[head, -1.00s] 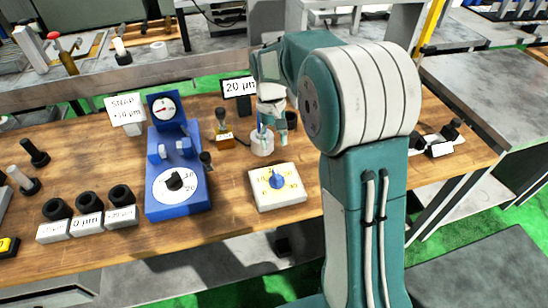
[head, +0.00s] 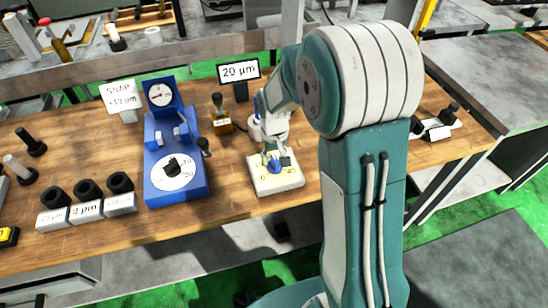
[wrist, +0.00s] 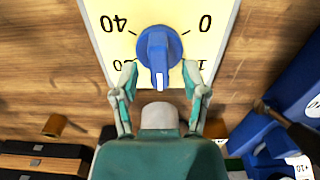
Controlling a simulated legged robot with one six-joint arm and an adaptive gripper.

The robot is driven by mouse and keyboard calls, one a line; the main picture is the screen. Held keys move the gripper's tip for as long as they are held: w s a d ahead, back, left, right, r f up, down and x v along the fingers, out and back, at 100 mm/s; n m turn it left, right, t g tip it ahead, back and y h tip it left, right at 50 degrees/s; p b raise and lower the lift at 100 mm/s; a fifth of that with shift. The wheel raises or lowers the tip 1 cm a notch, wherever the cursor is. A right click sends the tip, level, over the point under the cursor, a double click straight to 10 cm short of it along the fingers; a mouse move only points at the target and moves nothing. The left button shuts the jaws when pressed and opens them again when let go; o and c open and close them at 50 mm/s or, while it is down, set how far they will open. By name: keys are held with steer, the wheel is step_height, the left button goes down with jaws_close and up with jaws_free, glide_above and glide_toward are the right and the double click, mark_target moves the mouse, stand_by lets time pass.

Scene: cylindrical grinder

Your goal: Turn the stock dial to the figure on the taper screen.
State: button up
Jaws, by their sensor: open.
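A dial with a blue knob (head: 274,167) sits on a cream plate (head: 290,184) on the wooden bench. In the wrist view the knob (wrist: 158,46) has a white mark at its lower end, pointing down in the picture. Figures 40 and 0 show upside down at its upper sides; lower figures are partly hidden by my gripper, so I cannot tell which one the mark meets. A black-framed screen (head: 239,71) behind reads 20 µm. My gripper (wrist: 160,82) is open and empty, its fingers spread wider than the knob and just short of it. It also shows over the plate in the head view (head: 276,152).
A blue gauge stand (head: 178,185) with a black-knobbed dial stands left of the plate. Bench in front of the plate is clear.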

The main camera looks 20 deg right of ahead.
steer(key=shift+f, duration=0.45)
jaws_close()
steer(key=shift+m, duration=0.3)
jaws_free()
